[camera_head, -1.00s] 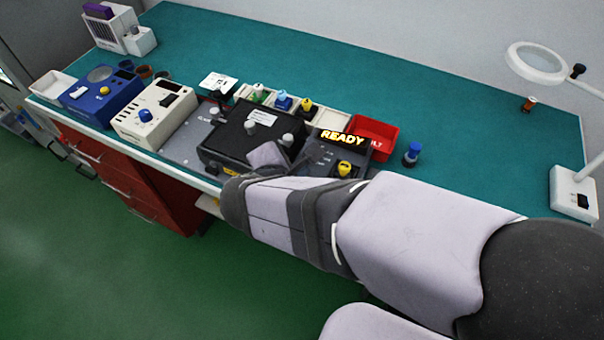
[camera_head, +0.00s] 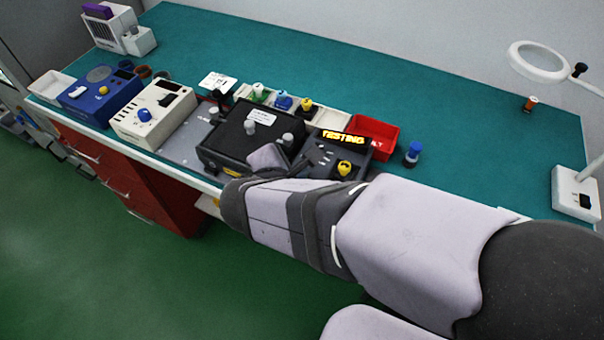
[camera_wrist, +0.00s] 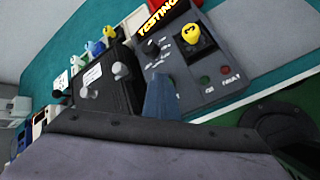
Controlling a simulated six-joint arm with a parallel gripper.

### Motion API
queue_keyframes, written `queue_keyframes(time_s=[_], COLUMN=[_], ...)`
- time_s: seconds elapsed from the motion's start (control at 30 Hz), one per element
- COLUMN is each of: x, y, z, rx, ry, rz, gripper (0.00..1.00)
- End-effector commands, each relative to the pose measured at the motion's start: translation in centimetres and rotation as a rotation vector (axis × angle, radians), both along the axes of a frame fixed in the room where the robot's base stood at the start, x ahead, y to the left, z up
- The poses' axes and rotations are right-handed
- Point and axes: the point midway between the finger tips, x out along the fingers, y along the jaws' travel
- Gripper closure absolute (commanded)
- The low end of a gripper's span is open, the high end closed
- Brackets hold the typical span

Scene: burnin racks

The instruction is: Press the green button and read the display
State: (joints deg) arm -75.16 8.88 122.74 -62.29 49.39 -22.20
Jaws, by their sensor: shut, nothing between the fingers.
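The display (camera_head: 344,138) stands at the back of a dark grey control panel (camera_head: 322,158) and reads "TESTING" in yellow letters. It also shows at the top of the wrist view (camera_wrist: 161,16). My gripper (camera_head: 311,155) is shut and empty, with its tip low over the panel's left part, touching or very close. In the wrist view the blue-grey finger (camera_wrist: 160,90) covers part of the panel face. A dark green round spot (camera_wrist: 204,81) sits beside a red one (camera_wrist: 228,70) marked "FAULT"; whether the green spot is button or lamp I cannot tell.
A yellow knob (camera_head: 344,168) rises from the panel close to my gripper. A black box (camera_head: 235,150) with grey knobs stands left of it. A red bin (camera_head: 374,134) and a blue-capped bottle (camera_head: 412,154) stand right. The teal bench behind is mostly clear.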

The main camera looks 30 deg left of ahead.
Motion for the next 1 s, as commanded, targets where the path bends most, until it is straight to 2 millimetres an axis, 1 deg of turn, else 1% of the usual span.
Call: queue_keyframes(time_s=[0.23, 0.6, 1.0], x=[0.0, 0.0, 0.0], y=[0.0, 0.0, 0.0], z=[0.1, 1.7, 1.7], rx=[-0.001, 0.0, -0.001], ry=[0.002, 0.001, 0.001], rz=[-0.001, 0.0, -0.001], gripper=[1.0, 1.0, 1.0])
